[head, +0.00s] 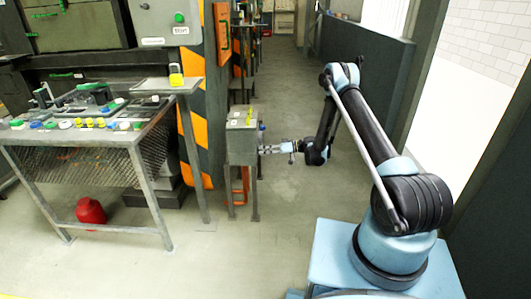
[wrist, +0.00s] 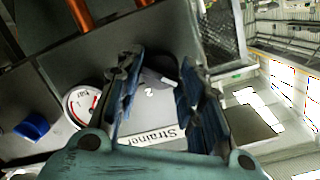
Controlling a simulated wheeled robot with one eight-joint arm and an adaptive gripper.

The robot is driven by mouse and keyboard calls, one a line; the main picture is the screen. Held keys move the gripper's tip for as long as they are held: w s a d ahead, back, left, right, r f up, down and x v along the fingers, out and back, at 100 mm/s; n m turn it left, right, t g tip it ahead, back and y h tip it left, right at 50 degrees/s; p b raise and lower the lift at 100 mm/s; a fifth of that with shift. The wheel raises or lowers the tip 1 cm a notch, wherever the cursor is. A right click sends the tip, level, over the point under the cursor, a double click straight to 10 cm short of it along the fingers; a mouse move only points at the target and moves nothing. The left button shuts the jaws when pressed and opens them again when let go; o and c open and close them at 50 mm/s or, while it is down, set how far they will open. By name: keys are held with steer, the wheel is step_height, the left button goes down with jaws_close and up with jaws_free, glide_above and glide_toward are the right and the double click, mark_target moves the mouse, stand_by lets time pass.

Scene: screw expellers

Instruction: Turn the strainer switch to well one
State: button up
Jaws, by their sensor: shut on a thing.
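The strainer switch (wrist: 167,82) shows only as a small dark part between my fingers, beside a "2" mark on the grey panel. In the head view my gripper (head: 262,150) reaches the right side of a grey control box (head: 240,144) on a stand.
A round gauge (wrist: 82,105) and a blue knob (wrist: 32,126) sit left of my fingers. In the head view, a workbench (head: 150,112) with colored parts stands left, a red jug (head: 91,211) is under it, and the floor right of the box is clear.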

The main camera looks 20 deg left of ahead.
stand_by(0.3)
steer(key=o, duration=1.1)
steer(key=shift+c, duration=0.2)
steer(key=shift+d, duration=0.1)
steer(key=v, duration=1.2)
steer(key=shift+w, duration=0.15)
